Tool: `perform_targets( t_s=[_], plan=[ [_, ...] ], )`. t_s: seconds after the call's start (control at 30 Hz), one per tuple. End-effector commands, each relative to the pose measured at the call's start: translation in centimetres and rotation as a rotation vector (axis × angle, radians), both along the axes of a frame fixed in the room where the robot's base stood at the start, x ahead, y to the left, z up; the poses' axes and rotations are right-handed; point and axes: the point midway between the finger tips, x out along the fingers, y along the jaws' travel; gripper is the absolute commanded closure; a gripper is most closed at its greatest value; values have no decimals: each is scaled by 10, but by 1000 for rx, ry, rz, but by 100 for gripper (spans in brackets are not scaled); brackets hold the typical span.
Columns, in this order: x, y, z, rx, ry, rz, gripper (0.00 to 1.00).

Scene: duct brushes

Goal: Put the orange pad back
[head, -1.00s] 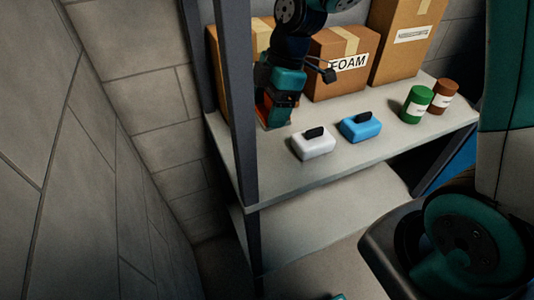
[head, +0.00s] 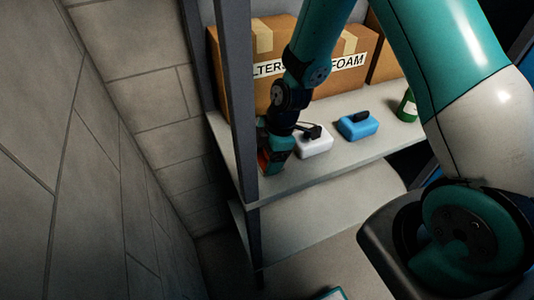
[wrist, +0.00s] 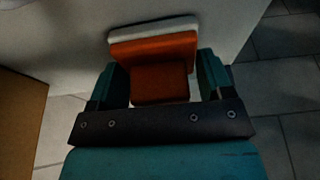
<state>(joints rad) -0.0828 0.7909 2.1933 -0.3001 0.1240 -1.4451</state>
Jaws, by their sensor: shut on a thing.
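The orange pad (wrist: 153,52) is between the two fingers of my gripper (wrist: 162,82) in the wrist view. It is an orange block with a pale layer along its far edge. In the head view, my gripper (head: 277,153) is at the left front of the shelf board, close behind the dark post, and a sliver of the orange pad (head: 263,160) shows. The post hides part of it. I cannot tell whether the pad touches the board. A white pad (head: 314,146) with a black handle stands just right of my gripper. A blue pad (head: 358,127) stands farther right.
The dark shelf post (head: 236,110) stands close left of my gripper. Cardboard boxes (head: 262,90) stand behind, and a green can (head: 407,107) is at the right, partly behind my arm. A lower shelf board (head: 310,205) below is bare where it shows.

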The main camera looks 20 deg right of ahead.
Motion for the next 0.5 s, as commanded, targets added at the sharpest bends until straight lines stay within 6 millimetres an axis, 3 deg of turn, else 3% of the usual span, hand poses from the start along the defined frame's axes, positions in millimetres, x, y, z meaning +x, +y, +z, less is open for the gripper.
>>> perform_targets(
  t_s=[0.2, 0.23, 0.3, 0.5],
  plan=[
    [0, 0, -4, 0, 0, 0, 45],
    [0, 0, -2, 0, 0, 0, 20],
    [0, 0, -2, 0, 1, 0, 4],
    [0, 0, -2, 0, 1, 0, 1]
  ],
)
